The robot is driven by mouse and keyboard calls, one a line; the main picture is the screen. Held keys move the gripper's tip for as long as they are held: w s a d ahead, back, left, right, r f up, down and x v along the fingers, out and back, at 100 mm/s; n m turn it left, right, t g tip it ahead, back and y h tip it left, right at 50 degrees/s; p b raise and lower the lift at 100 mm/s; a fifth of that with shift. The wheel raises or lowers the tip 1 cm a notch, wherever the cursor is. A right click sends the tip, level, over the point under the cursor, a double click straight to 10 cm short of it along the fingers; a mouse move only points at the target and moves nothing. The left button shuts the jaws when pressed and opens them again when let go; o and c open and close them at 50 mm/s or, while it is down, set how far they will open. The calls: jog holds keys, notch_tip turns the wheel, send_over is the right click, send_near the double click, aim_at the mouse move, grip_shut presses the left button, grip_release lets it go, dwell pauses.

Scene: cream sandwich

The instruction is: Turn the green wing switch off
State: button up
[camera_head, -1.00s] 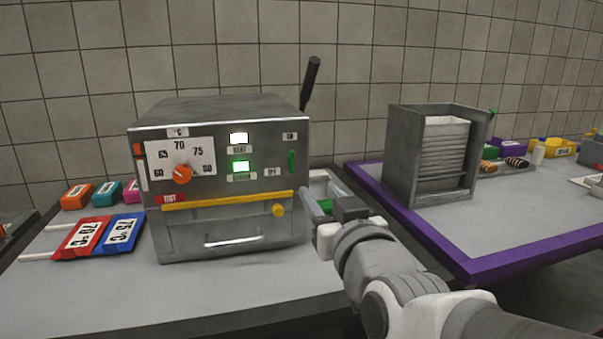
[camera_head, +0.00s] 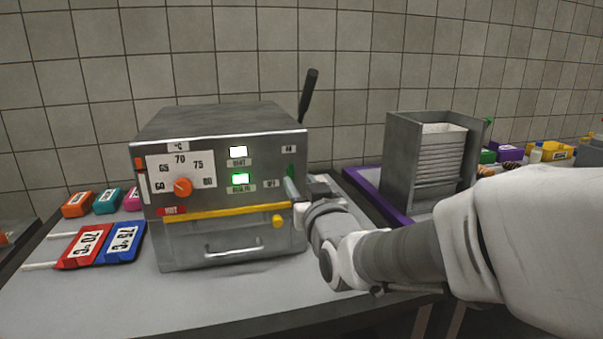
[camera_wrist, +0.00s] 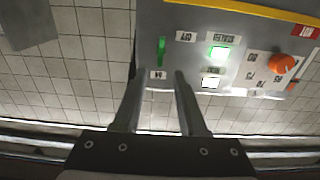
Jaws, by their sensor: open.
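The green wing switch (camera_head: 290,172) is on the right side of the grey machine's front panel, partly hidden by my gripper in the head view. In the wrist view, the switch (camera_wrist: 162,51) stands roughly upright, in line with the ON label (camera_wrist: 158,75); the OFF label (camera_wrist: 185,37) is off to its side. My gripper (camera_head: 291,188) is in front of the panel near the switch. In the wrist view, my gripper (camera_wrist: 158,76) is open and empty, with the switch just beyond the gap between its fingertips. I cannot tell any contact.
The grey machine (camera_head: 225,240) has an orange dial (camera_head: 183,187), a lit white lamp (camera_head: 238,152), a lit green lamp (camera_head: 240,179) and a yellow bar (camera_head: 225,211). A black lever (camera_head: 309,95) rises behind it. A grey rack (camera_head: 400,165) stands to the right.

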aim_at(292, 171)
jog(key=x, duration=0.6)
jog(key=shift+w+a, duration=0.1)
jog(key=shift+w, duration=0.2)
jog(key=shift+c, duration=0.2)
grip_shut()
jog(key=shift+f, duration=0.1)
